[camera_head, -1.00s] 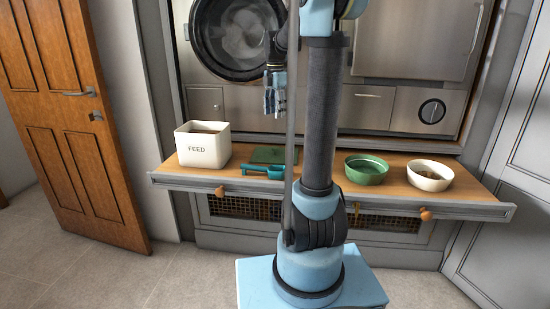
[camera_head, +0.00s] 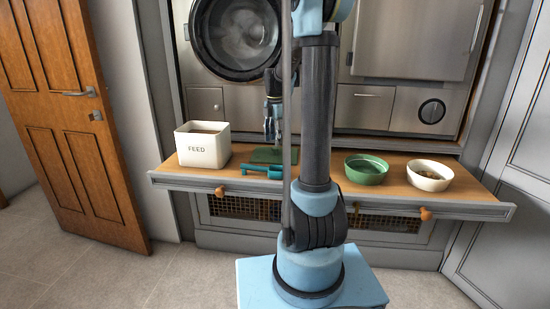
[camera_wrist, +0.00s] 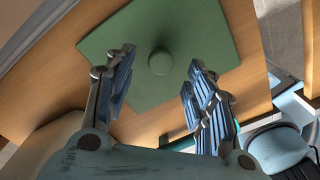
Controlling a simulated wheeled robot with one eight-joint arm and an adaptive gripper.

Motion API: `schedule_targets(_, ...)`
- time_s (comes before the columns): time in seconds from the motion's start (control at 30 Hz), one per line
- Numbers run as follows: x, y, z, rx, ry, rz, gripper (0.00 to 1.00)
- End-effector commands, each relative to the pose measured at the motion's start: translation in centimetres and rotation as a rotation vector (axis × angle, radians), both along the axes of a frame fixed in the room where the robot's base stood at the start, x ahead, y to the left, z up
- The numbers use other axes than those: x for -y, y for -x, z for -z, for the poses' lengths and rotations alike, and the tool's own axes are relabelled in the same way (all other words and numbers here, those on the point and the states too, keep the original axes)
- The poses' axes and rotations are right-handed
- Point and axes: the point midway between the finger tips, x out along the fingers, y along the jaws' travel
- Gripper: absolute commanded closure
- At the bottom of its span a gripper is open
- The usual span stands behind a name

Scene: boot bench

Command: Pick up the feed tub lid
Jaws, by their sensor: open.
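The feed tub lid (camera_head: 268,155) is a flat green square lying on the wooden bench top, right of the white FEED tub. In the wrist view the lid (camera_wrist: 205,50) has a round knob at its middle. My gripper (camera_head: 272,140) is above the lid, pointing down. In the wrist view my gripper (camera_wrist: 160,85) is open, with one finger to each side below the knob and nothing between them. The white FEED tub (camera_head: 202,150) stands open at the left of the bench.
A teal-handled tool (camera_head: 262,171) lies at the bench's front edge, close to the lid. A green bowl (camera_head: 366,170) and a cream bowl (camera_head: 429,175) stand to the right. The wooden bench top (camera_head: 335,178) has two front knobs. My arm hides its middle.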

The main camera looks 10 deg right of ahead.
Motion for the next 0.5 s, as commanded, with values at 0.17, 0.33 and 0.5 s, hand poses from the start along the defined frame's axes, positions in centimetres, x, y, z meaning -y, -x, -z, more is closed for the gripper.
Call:
schedule_targets(0.17, 0.0, 0.0, 1.3, 0.000, 0.000, 0.000, 0.50)
schedule_targets(0.33, 0.1, 0.0, 3.5, 0.000, 0.000, 0.000, 0.50)
schedule_targets(0.5, 0.1, 0.1, 5.0, 0.000, 0.000, 0.000, 0.50)
